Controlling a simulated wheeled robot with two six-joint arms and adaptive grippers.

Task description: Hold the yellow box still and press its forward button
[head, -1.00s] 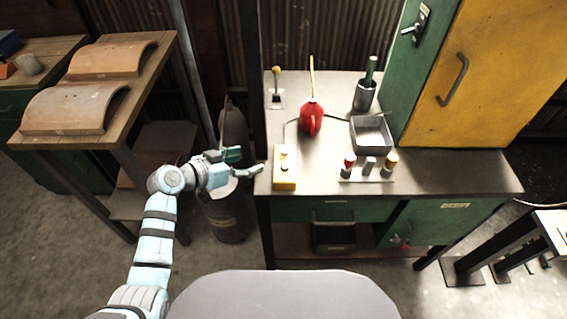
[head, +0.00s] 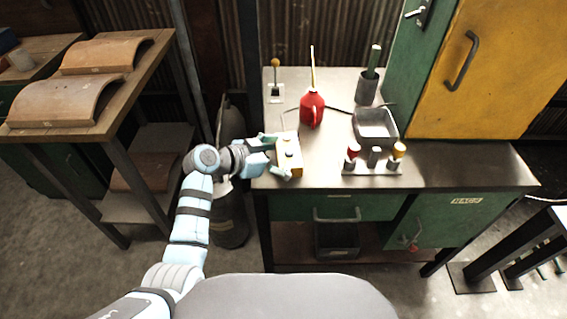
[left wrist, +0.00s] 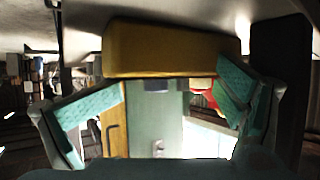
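The yellow box (head: 294,170) lies on the metal bench top near its left front edge, with a pale upper face and small dark buttons on it. In the left wrist view the box (left wrist: 170,48) spans the top middle as a long yellow block. My left gripper (head: 277,157) is at the box's left side, fingers spread apart, one towards its far end and one towards its near end. The fingers (left wrist: 172,92) also show spread in the left wrist view. I cannot tell whether they touch the box. My right gripper is not in view.
A red oil can (head: 312,110) stands behind the box. A row of capped posts (head: 374,158) and a grey tray (head: 377,126) are to its right. A lever on a plate (head: 276,90) is at the back left. The bench's front right top is clear.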

